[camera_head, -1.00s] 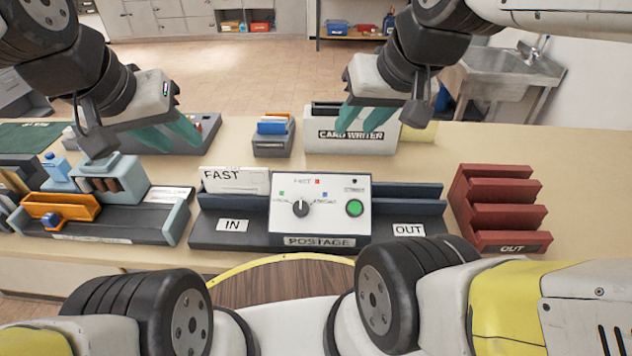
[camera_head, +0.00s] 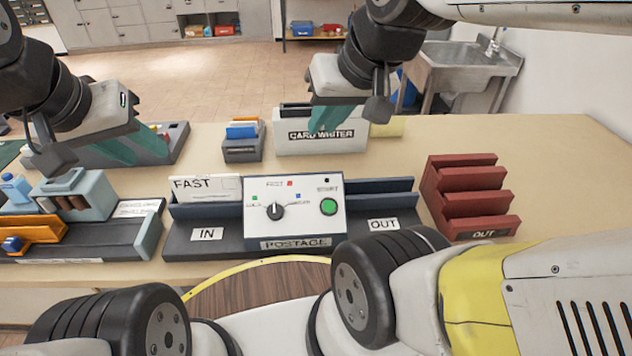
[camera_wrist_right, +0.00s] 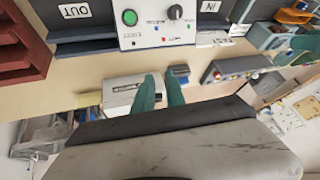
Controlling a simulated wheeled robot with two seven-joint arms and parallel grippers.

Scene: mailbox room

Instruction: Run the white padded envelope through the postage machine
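The white envelope (camera_head: 206,188), marked FAST, stands upright in the IN side of the postage machine (camera_head: 295,243), at the left of its control box. The box has a black dial (camera_head: 275,211), its pointer roughly upward, and a green start button (camera_head: 328,207). The OUT side (camera_head: 384,225) looks empty. My right gripper (camera_head: 332,120) is open and empty, above the table behind the machine, in front of the card writer. Its two separated fingers show in the right wrist view (camera_wrist_right: 161,88). My left gripper (camera_head: 138,148) is open and empty, behind and left of the envelope.
A red OUT rack (camera_head: 472,205) stands right of the machine. The card writer (camera_head: 290,145) and a small grey holder (camera_head: 243,149) stand behind. A sorting tray (camera_head: 100,243) with an orange holder (camera_head: 32,232) is at left. The table's right side (camera_head: 560,165) is clear.

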